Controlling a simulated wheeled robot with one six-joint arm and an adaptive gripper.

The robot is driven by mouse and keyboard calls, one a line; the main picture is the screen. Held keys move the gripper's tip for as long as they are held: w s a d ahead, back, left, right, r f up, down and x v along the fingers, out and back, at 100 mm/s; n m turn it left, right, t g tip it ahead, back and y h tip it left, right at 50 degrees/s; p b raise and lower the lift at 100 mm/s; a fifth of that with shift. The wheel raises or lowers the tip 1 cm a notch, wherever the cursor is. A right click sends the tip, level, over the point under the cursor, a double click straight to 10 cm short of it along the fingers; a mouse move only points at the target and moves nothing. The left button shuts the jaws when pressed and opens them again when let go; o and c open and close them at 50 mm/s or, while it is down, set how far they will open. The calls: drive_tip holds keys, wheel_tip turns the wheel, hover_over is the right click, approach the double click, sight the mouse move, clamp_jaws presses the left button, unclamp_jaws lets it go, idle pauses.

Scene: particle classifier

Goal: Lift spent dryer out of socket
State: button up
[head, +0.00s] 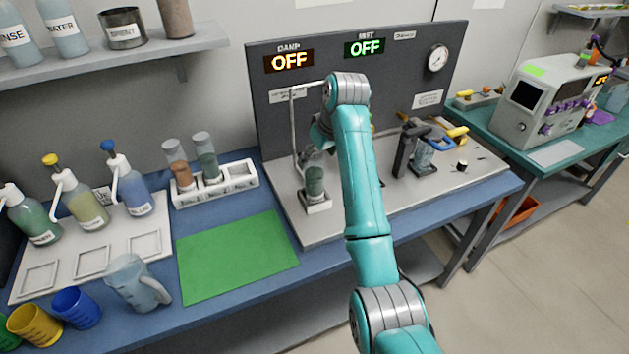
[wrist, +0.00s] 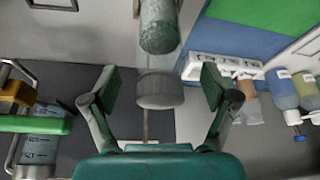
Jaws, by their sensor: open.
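The dryer (head: 315,182) is a clear upright tube with grey-green filling, standing in a small white socket (head: 318,207) on the grey bench plate. In the wrist view the dryer (wrist: 160,28) shows its grey-green filling at the top and a grey cap lower down, in the gap between the fingers. My gripper (wrist: 160,82) is open, with one green-padded finger on each side and a visible gap to the cap. In the head view my gripper (head: 318,132) is just above the dryer, partly hidden by my arm.
A white rack (head: 216,190) holds two similar tubes at left. A green mat (head: 237,255) lies clear in front. A thin metal pipe (head: 293,125) stands close beside the dryer. A panel (head: 270,100) with two OFF displays rises behind. A clamp fixture (head: 403,150) stands right.

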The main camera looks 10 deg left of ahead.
sight(314, 180)
drive_tip(key=x, duration=0.5)
drive_tip(key=shift+s+d, duration=0.1)
drive_tip(key=shift+d, duration=0.05)
drive_tip(key=shift+c, duration=0.3)
clamp_jaws()
